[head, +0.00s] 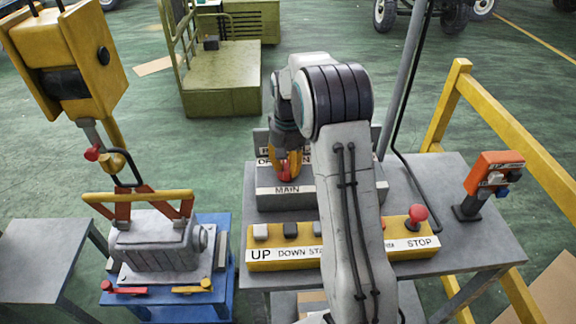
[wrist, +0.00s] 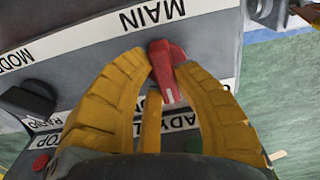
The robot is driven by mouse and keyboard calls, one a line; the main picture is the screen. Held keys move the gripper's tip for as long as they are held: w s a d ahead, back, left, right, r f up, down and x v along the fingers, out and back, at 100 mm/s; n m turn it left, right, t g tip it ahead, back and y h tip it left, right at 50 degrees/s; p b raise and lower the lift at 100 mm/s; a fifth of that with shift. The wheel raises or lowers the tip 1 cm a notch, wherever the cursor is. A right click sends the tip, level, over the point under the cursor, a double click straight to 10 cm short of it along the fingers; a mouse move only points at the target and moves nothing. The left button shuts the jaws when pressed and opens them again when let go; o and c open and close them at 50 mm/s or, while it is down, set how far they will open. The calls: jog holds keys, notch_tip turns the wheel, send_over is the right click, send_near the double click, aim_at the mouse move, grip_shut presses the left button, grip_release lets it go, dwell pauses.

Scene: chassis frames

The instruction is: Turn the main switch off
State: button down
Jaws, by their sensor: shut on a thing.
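The main switch is a red rotary handle (wrist: 165,70) on a grey panel (head: 286,201) with a "MAIN" label. In the wrist view the handle sits between the yellow fingertips of my gripper (wrist: 163,62), which is closed on it. The handle lies a little tilted across the picture, its lower end pointing toward the labels. In the head view my gripper (head: 287,170) reaches down over the panel and a bit of red shows at its tips. My arm hides the right part of the panel.
A yellow button box (head: 284,266) with "UP", "DOWN" and "STOP" labels lies in front of the panel. A red mushroom button (head: 418,213) rises at its right. A black knob (wrist: 32,98) is left of the handle in the wrist view. An orange device (head: 492,180) stands right.

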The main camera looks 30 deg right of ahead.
aim_at(287, 164)
jog(key=n, duration=0.4)
jog(key=shift+w+f+n, duration=0.1)
jog(key=shift+n, duration=2.2)
jog(key=c, duration=0.9)
grip_release()
jog(key=shift+w, duration=0.1)
jog(key=shift+c, duration=0.2)
notch_tip(287, 164, up, 12)
